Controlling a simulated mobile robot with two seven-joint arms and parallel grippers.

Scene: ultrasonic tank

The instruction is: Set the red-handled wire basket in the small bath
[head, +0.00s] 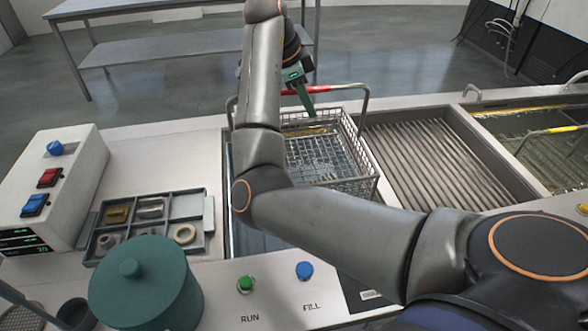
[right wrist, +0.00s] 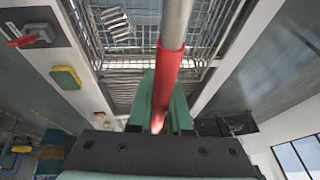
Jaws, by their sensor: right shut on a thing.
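The wire basket (head: 362,165) hangs level by its red handle (head: 320,88) in the head view. My right gripper (head: 306,101) is shut on the red grip, which also shows between the green fingers in the right wrist view (right wrist: 165,80). The small bath (head: 250,241) is the left basin, with bluish liquid, partly hidden behind my right arm. The basket is over its right part, and its right side overlaps the bath's right rim in the picture. I cannot tell how far its bottom is above the liquid. My left gripper is not in view.
A ribbed drainer (head: 440,160) lies right of the bath. Beyond it is a larger bath with a yellow-handled basket (head: 548,135). At left are a parts tray (head: 205,240), a green lidded pot (head: 145,290) and a control box (head: 50,185). RUN and FILL buttons sit in front.

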